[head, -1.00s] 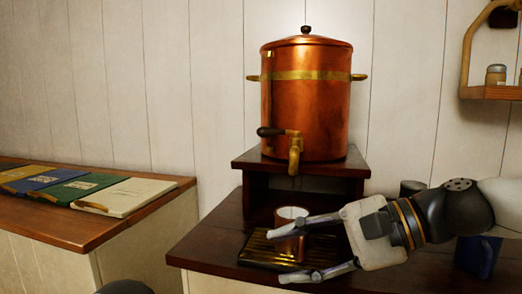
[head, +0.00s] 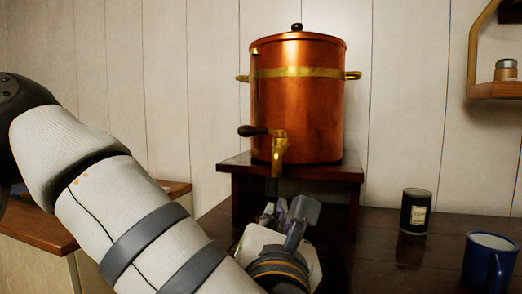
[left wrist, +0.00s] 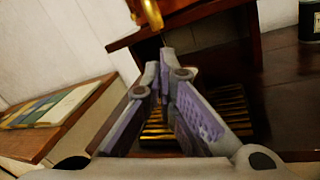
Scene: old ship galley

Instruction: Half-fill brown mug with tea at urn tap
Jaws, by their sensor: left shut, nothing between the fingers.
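The copper urn (head: 300,105) stands on a dark wooden stand, with its brass tap (head: 280,150) at the front. The tap's dark handle (head: 252,131) points left. In the left wrist view the tap's spout (left wrist: 150,12) shows at the top, with a thin line under it that may be liquid. My left gripper (head: 280,212) is below the tap, shut and empty; its fingertips (left wrist: 164,66) meet just under the spout. The slatted brass drip tray (left wrist: 235,108) lies beyond the fingers. I see no brown mug in either current view; my gripper may hide it. My right gripper is out of view.
A dark labelled tin (head: 415,212) and a blue mug (head: 490,262) stand on the dark counter (head: 390,250) at the right. A wall shelf (head: 495,90) holds a small jar. A lower wooden counter with books (left wrist: 55,105) is at the left.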

